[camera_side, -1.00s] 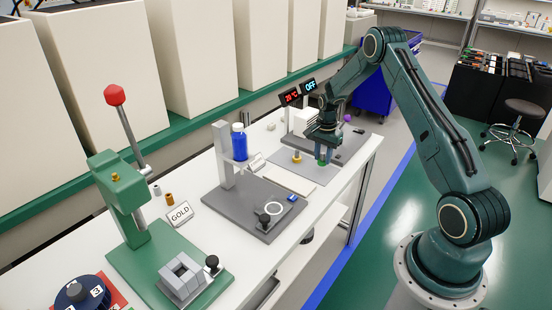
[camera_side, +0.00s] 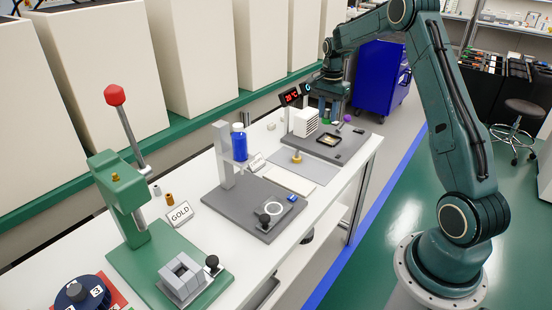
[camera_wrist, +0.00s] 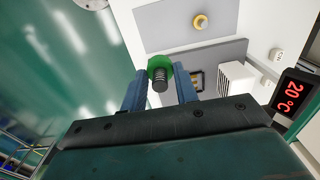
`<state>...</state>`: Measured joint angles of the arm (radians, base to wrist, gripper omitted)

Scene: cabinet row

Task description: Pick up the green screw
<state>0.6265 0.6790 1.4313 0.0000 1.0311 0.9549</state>
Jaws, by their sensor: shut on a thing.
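The green screw (camera_wrist: 160,67) has a round green head and a dark threaded shank. In the wrist view it sits between the two blue fingers of my gripper (camera_wrist: 160,88), which is shut on it. In the side view my gripper (camera_side: 331,108) is raised above the far end of the bench, and the green screw (camera_side: 325,121) shows small and partly hidden at its fingertips. The screw is clear of the grey mat.
A white finned block (camera_side: 305,121) and a red "20°C" display (camera_wrist: 294,92) stand nearby. A dark station plate (camera_side: 345,152) holds a framed recess (camera_side: 328,139). A blue cabinet (camera_side: 382,80) stands behind.

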